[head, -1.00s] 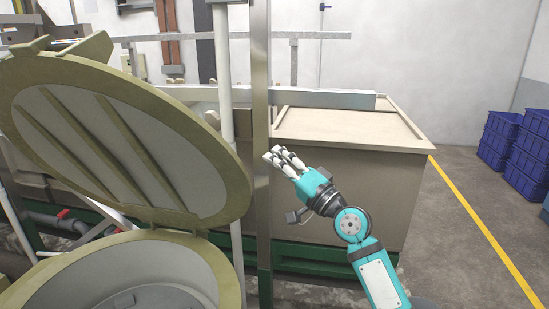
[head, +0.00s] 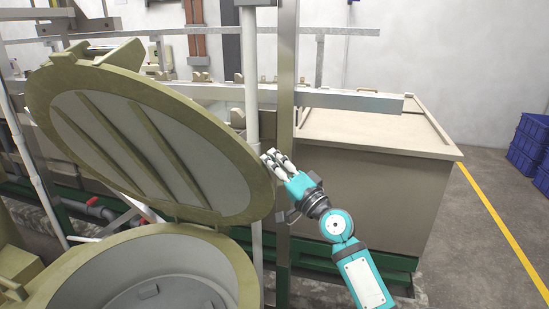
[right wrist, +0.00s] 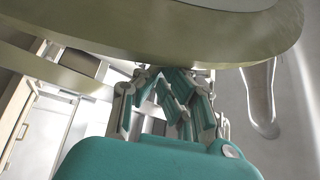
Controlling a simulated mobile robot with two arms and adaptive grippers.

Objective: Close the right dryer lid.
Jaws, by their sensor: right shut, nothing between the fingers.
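The right dryer lid (head: 150,142) is a round disc with an olive rim and a grey ribbed inner face. It stands open, tilted up over the round dryer opening (head: 150,285) at the lower left of the head view. My right gripper (head: 270,160) is shut and empty at the lid's right edge; whether it touches the rim is unclear. In the right wrist view the lid's rim (right wrist: 150,50) passes just beyond the fingertips of my right gripper (right wrist: 172,78). My left gripper is not in view.
A metal post (head: 285,120) and a pale pipe (head: 252,90) stand right behind the lid's edge. A large beige tank (head: 375,195) lies behind my right arm. Blue crates (head: 530,150) are stacked at the far right. The floor beside the yellow line is clear.

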